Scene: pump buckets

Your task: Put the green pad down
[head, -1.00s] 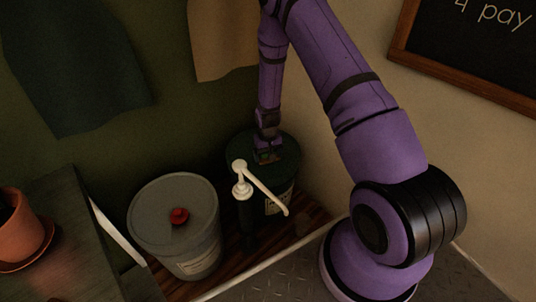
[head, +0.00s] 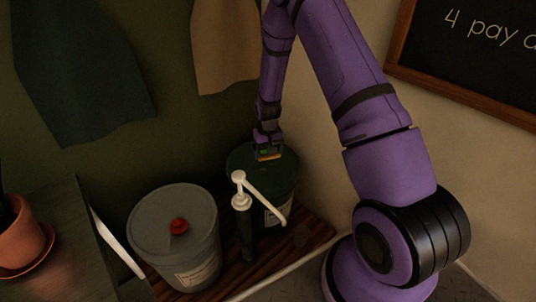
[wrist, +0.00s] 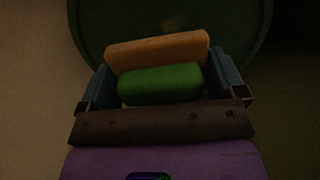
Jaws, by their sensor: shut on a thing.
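The green pad (wrist: 160,84) sits between the two blue fingers of my gripper (wrist: 162,72) in the wrist view. An orange block-like piece (wrist: 157,50) lies right against it, toward the fingertips; I cannot tell whether the two are joined. In the head view my gripper (head: 267,152) points down over the dark green bucket's lid (head: 285,172), with the orange piece showing at its tips. My gripper is shut on the pad. It appears to be slightly above the lid, but the gap is hard to judge in the dark.
A white pump (head: 241,189) with a long spout stands in front of the green bucket. A potted plant (head: 22,243) is at far left.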

